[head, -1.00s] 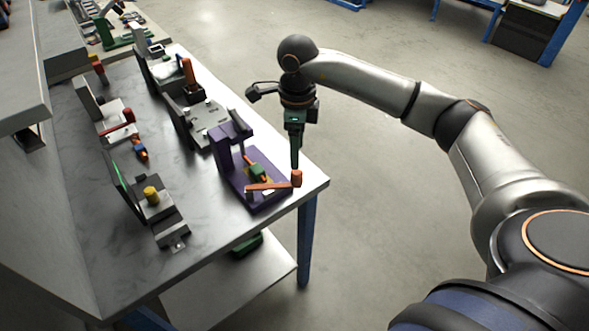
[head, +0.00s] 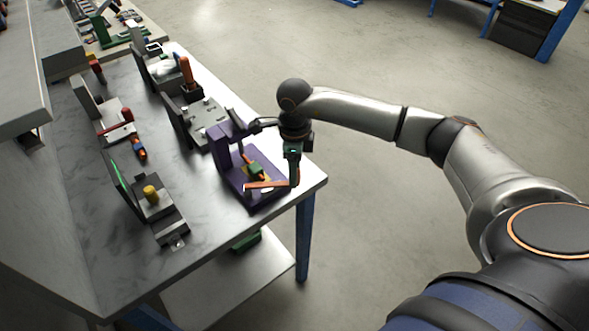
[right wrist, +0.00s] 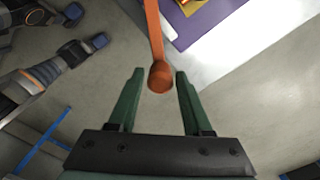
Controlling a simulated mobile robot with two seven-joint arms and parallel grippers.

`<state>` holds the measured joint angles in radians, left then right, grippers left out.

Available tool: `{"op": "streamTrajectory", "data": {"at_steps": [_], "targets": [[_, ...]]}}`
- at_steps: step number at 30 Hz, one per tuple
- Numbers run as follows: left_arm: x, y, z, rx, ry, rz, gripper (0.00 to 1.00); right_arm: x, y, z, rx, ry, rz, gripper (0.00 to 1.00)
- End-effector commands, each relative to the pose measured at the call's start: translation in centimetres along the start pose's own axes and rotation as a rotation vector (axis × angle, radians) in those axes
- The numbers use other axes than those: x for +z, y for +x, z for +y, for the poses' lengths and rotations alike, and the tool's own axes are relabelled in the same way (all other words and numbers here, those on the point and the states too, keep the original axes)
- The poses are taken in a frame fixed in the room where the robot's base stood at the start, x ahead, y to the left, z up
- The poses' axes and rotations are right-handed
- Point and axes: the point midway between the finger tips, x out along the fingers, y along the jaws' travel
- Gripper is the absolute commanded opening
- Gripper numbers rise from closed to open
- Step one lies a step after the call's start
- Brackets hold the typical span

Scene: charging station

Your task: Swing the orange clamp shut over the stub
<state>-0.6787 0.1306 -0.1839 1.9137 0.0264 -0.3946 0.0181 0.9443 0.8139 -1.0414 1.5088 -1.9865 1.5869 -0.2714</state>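The orange clamp (head: 264,187) is a flat bar along the front of a purple fixture (head: 222,152) near the table's right corner. Its bar (right wrist: 154,30) and round end knob (right wrist: 160,77) show in the right wrist view. My right gripper (head: 293,182), also in the right wrist view (right wrist: 160,73), has its green fingers apart on either side of the knob, with a gap to each finger. The gripper hides the knob in the head view. A small green and yellow part (head: 254,169) sits in the fixture; I cannot tell whether it is the stub. My left gripper is not in view.
A grey fixture plate (head: 207,126) stands behind the purple fixture. A block with a yellow knob (head: 151,193) and a red-handled fixture (head: 118,130) stand to the left. The table edge (head: 311,192) is close to my right gripper, with open floor beyond.

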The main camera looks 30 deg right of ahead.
Motion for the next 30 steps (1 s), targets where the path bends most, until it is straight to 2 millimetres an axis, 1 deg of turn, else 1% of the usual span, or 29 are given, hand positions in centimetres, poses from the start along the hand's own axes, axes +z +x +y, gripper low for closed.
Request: {"op": "streamTrajectory", "data": {"at_steps": [1, 2, 12, 13, 30], "targets": [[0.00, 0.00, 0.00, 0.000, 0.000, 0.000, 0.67, 0.01, -0.02, 0.00, 0.000, 0.000, 0.000, 0.43], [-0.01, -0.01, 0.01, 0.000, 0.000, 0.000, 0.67, 0.01, -0.02, 0.00, 0.000, 0.000, 0.000, 0.40], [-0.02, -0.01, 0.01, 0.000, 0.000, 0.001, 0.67, 0.02, -0.05, -0.01, 0.000, 0.000, -0.001, 0.01], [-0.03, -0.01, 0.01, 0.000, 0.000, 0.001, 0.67, 0.02, -0.05, -0.01, 0.000, 0.000, -0.001, 0.00], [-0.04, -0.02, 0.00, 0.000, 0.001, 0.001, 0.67, 0.02, -0.08, -0.02, -0.001, 0.000, -0.001, 0.00]]}}
